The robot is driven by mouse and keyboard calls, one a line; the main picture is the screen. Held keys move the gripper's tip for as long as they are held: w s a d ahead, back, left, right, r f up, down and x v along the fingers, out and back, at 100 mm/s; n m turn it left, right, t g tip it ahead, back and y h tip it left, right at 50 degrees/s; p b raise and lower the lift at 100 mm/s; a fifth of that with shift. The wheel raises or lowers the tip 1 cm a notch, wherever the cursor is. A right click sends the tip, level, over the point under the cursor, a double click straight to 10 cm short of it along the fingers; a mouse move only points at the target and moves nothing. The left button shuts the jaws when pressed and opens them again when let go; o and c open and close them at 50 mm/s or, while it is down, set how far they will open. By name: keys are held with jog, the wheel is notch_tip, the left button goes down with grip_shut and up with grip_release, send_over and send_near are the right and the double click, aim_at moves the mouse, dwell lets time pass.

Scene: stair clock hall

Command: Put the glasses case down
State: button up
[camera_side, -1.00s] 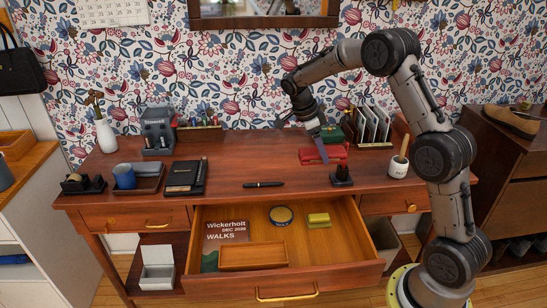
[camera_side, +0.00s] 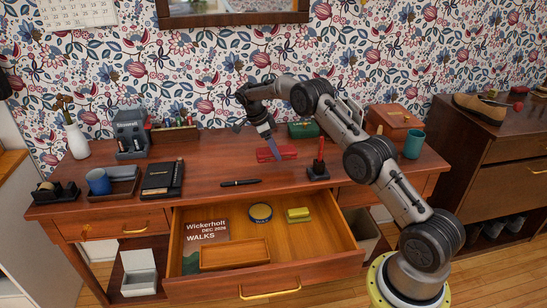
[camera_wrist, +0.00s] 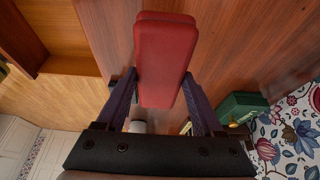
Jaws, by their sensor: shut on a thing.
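The glasses case is a long red case (camera_side: 284,154) over the back middle of the desk (camera_side: 215,170), behind the drawer. My gripper (camera_side: 272,153) points down from above, its purple fingers on either side of the case. In the wrist view the red case (camera_wrist: 166,40) sits between the two fingers of my gripper (camera_wrist: 158,78), shut on it. The case is at or just above the wood; I cannot tell whether it touches.
A black holder with an upright red item (camera_side: 318,168) stands right of the case. A green box (camera_side: 303,130) is behind it. A black pen (camera_side: 240,182) lies in front. The open drawer (camera_side: 262,255) juts forward. Bare desk lies left of the case.

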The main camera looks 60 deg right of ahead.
aim_at(273, 156)
jog(key=shift+w+d+f, duration=0.2)
jog(key=shift+w+f, duration=0.1)
jog(key=shift+f, duration=1.6)
jog(key=shift+f, duration=0.2)
jog(key=o, duration=1.4)
jog(key=shift+r, duration=0.15)
jog(key=v, duration=1)
jog(key=shift+w+r, duration=0.1)
jog(key=shift+r, duration=0.15)
jog(key=shift+v, duration=0.85)
